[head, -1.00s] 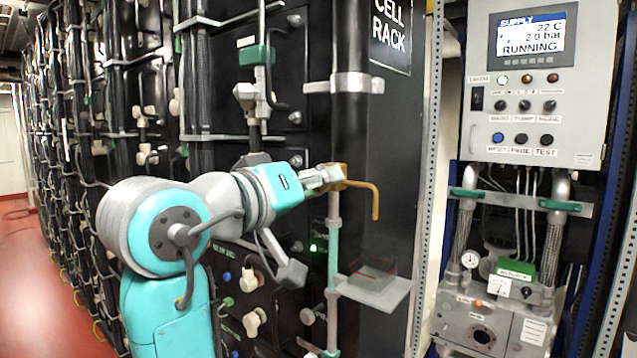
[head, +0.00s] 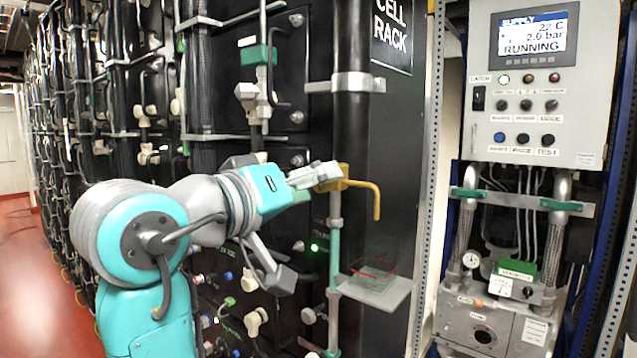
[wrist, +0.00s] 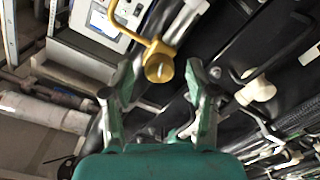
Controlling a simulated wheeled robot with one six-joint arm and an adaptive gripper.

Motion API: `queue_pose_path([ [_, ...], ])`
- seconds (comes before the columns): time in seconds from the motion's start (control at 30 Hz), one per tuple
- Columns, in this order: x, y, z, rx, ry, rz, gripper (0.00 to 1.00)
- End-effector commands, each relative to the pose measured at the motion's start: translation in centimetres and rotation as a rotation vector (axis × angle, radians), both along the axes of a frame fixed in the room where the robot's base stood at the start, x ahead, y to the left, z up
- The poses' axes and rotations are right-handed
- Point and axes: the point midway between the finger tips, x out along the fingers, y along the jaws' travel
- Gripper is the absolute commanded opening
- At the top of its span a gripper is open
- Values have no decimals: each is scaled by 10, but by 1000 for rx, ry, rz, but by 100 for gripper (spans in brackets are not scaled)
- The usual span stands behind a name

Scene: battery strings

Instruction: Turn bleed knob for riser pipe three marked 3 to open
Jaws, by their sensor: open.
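A yellow fitting with a bent spout (head: 362,185) sits at the top of a slim riser pipe (head: 335,240), in front of the black rack. In the wrist view its round yellow end (wrist: 158,68) faces me, with the bent spout behind it. My gripper (head: 322,176) is at the left side of this fitting. In the wrist view my gripper (wrist: 160,82) is open, with one finger on each side of the round end and nothing held. I cannot tell whether the fingers touch it. No mark 3 is readable on the fitting or pipe.
A small shelf with a clear tray (head: 375,290) juts out below the fitting. A clamped black pipe (head: 350,60) rises behind it. A supply control panel (head: 535,85) stands at the right. Red floor (head: 35,270) is open at the left.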

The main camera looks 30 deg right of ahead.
Motion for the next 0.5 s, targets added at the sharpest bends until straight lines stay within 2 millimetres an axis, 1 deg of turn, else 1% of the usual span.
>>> queue_pose_path([
  [0.03,-2,10,0,0,0,6,58],
  [0.3,-19,61,0,0,1,5,58],
  [0.4,-24,76,0,0,1,5,58],
  [0.5,-27,87,0,0,1,4,58],
])
